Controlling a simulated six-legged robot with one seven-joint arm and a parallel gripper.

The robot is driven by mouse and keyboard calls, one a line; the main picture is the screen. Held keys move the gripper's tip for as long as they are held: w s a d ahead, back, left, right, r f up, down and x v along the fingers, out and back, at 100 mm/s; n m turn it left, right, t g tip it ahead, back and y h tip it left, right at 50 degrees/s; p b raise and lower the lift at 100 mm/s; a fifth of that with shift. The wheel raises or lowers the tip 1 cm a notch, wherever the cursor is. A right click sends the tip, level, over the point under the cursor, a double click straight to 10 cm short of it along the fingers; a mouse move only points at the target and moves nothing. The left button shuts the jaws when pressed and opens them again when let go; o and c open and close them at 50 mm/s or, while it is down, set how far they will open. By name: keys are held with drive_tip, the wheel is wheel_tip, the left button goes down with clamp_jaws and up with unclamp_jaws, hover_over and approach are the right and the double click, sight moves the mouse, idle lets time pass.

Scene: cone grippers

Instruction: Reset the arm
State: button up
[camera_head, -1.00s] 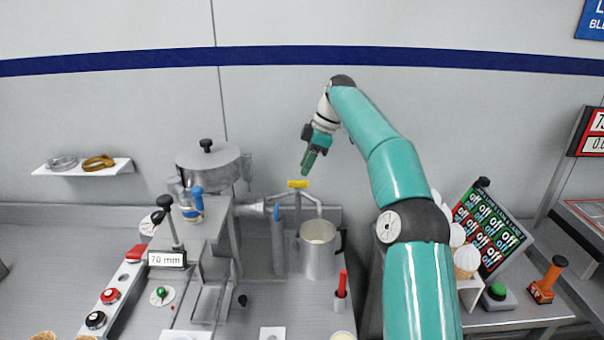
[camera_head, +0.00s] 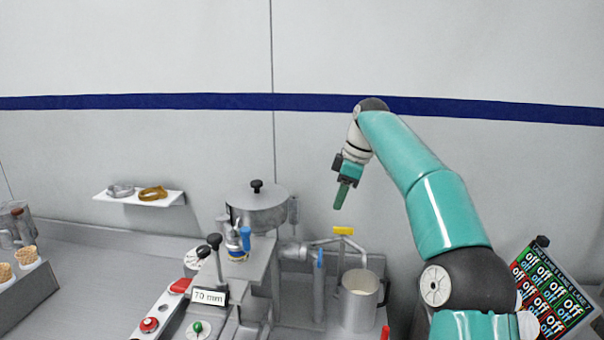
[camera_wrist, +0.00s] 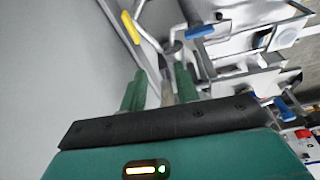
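My arm (camera_head: 412,168) is raised and bent on the right side of the head view. My gripper (camera_head: 342,196) hangs from it, fingers pointing down, in the air above the metal machine. In the wrist view the two green fingers of my gripper (camera_wrist: 160,90) stand apart with a gap between them. A grey part of the machine shows through the gap, and nothing appears held. In the head view the fingers overlap, so the gap does not show there.
Below my gripper are a yellow-handled lever (camera_head: 343,231) and a metal jug (camera_head: 359,300). A lidded pot (camera_head: 257,207) tops the machine to the left. A lane panel (camera_head: 552,290) stands at the right.

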drive_tip(key=s+a+r+m+t+h, duration=0.1)
drive_tip(key=s+a+m+h, duration=0.15)
drive_tip(key=s, duration=0.65)
drive_tip(key=s+a+r+m+t+h, duration=0.1)
drive_tip(key=s+m, duration=0.3)
drive_tip(key=s, duration=0.4)
drive_tip(key=s+d+f+m, duration=0.2)
drive_tip(key=s+f, duration=0.2)
drive_tip(key=s, duration=0.3)
drive_tip(key=s+d+f+m+t, duration=0.1)
drive_tip(key=s+d+f+m, duration=0.1)
drive_tip(key=s+f, duration=0.3)
drive_tip(key=s+d+f+m+t, duration=0.1)
drive_tip(key=s+f+m, duration=0.3)
drive_tip(key=s, duration=0.6)
drive_tip(key=shift+s+d+f, duration=0.15)
drive_tip(key=shift+d, duration=0.4)
